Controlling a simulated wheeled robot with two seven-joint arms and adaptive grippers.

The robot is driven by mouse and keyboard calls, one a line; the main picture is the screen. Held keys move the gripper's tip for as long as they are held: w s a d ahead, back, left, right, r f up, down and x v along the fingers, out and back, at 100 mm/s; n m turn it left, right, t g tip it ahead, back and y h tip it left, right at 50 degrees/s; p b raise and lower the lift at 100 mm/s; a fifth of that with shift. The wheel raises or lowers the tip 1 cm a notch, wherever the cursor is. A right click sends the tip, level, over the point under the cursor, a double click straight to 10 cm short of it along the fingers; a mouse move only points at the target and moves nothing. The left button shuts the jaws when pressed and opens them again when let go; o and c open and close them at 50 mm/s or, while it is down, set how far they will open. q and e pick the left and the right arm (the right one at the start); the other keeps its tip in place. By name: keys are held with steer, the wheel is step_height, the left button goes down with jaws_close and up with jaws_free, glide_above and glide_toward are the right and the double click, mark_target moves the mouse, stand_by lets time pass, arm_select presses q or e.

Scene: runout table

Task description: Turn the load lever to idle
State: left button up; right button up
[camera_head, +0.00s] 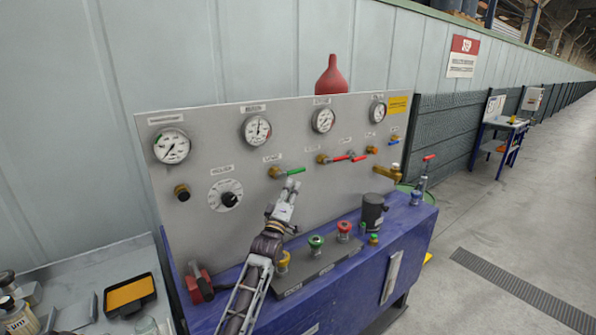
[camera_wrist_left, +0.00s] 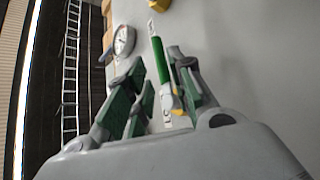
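A green-handled lever (camera_head: 290,171) with a brass body sits on the grey gauge panel (camera_head: 240,205). My left gripper (camera_head: 292,184) is at the panel, just below the green handle. In the left wrist view the green handle (camera_wrist_left: 159,59) shows between the spread fingers (camera_wrist_left: 158,78), closer to the right-hand one; contact cannot be told. The left gripper looks open. My right gripper is out of view.
Gauges (camera_head: 171,146) and a black-knobbed dial (camera_head: 226,195) are on the panel. Green and red knobs (camera_head: 316,242) and a dark cylinder (camera_head: 373,211) stand on the blue bench (camera_head: 405,238). A cluttered side table (camera_head: 75,270) is at left. The floor at right is open.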

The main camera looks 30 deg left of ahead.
mark_target(298, 171)
arm_select(q)
steer(key=shift+p+x, duration=0.8)
steer(key=shift+x, duration=3.7)
jaws_close()
